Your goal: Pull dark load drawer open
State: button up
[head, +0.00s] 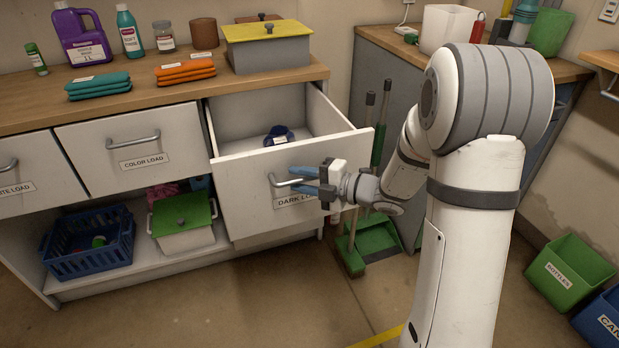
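The dark load drawer (240,196) is the right-hand drawer of the white cabinet in the head view. It stands pulled out, with its inside showing and a dark blue bundle (279,135) in it. Its metal handle (280,182) is on the front panel, above the partly covered "DARK LO..." label. My gripper (304,180) is at the handle from the right, with one blue finger above the bar and one below it. I cannot tell whether the fingers press on the bar. They hide the handle's right part.
The color load drawer (130,148) to the left is closed. A blue basket (88,262) and a green-lidded box (183,222) sit on the shelf below. A green dustpan (376,238) and brush stand right of the drawer. Green and blue bins are at the far right. The floor in front is clear.

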jog(key=shift+o, duration=0.2)
jog(key=shift+d, duration=0.1)
jog(key=shift+d, duration=0.2)
jog(key=p+v, duration=0.1)
jog(key=v, duration=0.6)
jog(key=shift+s, duration=0.25)
jog(key=shift+d, duration=0.1)
